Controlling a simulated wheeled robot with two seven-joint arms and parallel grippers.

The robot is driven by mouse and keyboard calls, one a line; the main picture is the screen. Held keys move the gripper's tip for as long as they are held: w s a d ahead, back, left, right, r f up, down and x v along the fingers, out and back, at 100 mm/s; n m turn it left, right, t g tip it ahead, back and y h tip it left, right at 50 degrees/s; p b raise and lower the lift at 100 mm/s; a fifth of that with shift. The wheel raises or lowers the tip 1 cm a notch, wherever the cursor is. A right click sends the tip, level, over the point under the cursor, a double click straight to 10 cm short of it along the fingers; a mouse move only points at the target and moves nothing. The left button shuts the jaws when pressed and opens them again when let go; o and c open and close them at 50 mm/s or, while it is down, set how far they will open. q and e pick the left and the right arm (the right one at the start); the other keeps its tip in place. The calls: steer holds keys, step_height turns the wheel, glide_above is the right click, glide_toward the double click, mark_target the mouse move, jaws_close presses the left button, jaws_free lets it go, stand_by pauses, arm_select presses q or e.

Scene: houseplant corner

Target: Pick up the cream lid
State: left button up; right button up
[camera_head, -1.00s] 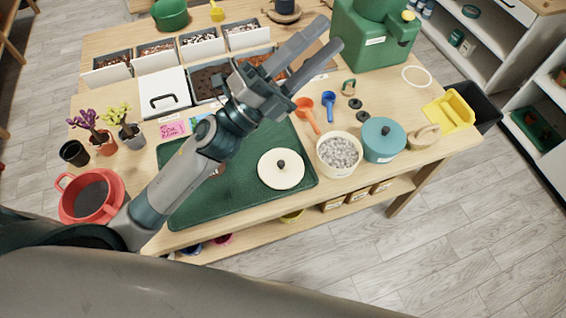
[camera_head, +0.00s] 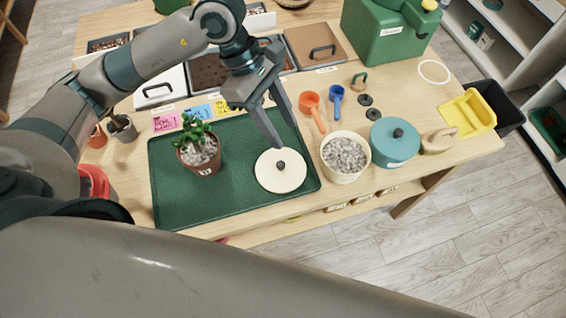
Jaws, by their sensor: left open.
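The cream lid (camera_head: 266,179) lies flat on the green mat (camera_head: 230,205), near its right end. It is round, with a small dark knob (camera_head: 281,165) in its middle. My left gripper (camera_head: 285,133) is open and empty, with its fingers pointing down just behind the lid. The fingertips look a little apart from the lid, but their exact height above it is hard to tell. My right gripper is not in view.
A potted plant (camera_head: 207,165) stands on the mat left of the lid. A cream pot of pebbles (camera_head: 344,158) and a teal lidded pot (camera_head: 392,150) stand to the right. Orange (camera_head: 311,104) and blue (camera_head: 337,99) scoops lie behind. The mat's front is clear.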

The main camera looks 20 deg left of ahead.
arm_select(q)
steer(key=a, duration=0.1)
steer(key=w+a+y, duration=0.1)
steer(key=a, duration=0.1)
steer(key=w+a+y, duration=0.1)
steer(key=shift+w+a+f+t, duration=0.15)
steer(key=shift+a+f+t, duration=0.1)
steer(key=shift+t, duration=0.15)
steer(key=p, duration=0.5)
glide_above(281, 167)
steer(key=w+a, duration=0.1)
step_height(281, 167, down, 11)
steer(key=shift+w+a+f, duration=0.1)
steer(key=shift+w+f, duration=0.1)
steer(key=shift+f, duration=0.2)
